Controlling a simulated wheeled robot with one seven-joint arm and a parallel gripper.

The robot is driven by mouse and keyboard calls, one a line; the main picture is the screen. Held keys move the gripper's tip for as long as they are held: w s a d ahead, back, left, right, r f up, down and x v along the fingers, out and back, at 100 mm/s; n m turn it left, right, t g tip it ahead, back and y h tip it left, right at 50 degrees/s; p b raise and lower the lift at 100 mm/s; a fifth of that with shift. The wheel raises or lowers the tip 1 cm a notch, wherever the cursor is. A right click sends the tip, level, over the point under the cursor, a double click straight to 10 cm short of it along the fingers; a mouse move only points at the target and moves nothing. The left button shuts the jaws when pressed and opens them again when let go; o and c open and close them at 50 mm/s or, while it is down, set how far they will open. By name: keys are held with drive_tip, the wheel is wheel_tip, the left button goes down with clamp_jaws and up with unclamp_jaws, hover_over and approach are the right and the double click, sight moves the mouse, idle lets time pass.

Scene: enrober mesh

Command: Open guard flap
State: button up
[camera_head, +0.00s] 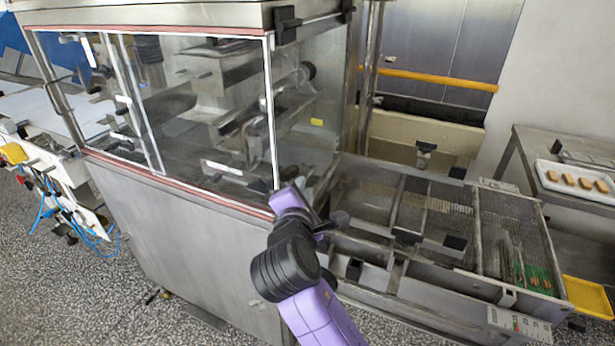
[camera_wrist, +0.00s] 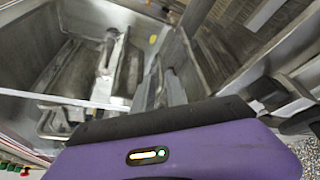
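The guard flap appears to be the large clear panel (camera_head: 205,105) with white edges on the front of the steel enrober; it looks closed. Dark machinery shows through it. In the wrist view a pale edge (camera_wrist: 60,99) crosses the left side, with steel interior parts behind it. My gripper (camera_head: 289,200) is at the lower right corner of the panel, close to its right white edge; I cannot tell if it touches. The purple wrist body fills the bottom of the wrist view.
A steel enrober housing (camera_head: 185,235) stands below the panel. To the right runs a mesh conveyor (camera_head: 505,225) with frame bars. A white tray (camera_head: 545,178) of brown pieces lies on a side table. A yellow tray (camera_head: 588,297) sits at the lower right. Speckled floor is open at lower left.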

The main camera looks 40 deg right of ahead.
drive_tip(key=x, duration=0.6)
drive_tip(key=shift+w+d+f, duration=0.1)
drive_tip(key=shift+w+d, duration=0.05)
drive_tip(key=shift+d, duration=0.05)
clamp_jaws()
drive_tip(key=shift+f, duration=0.15)
idle(1.1)
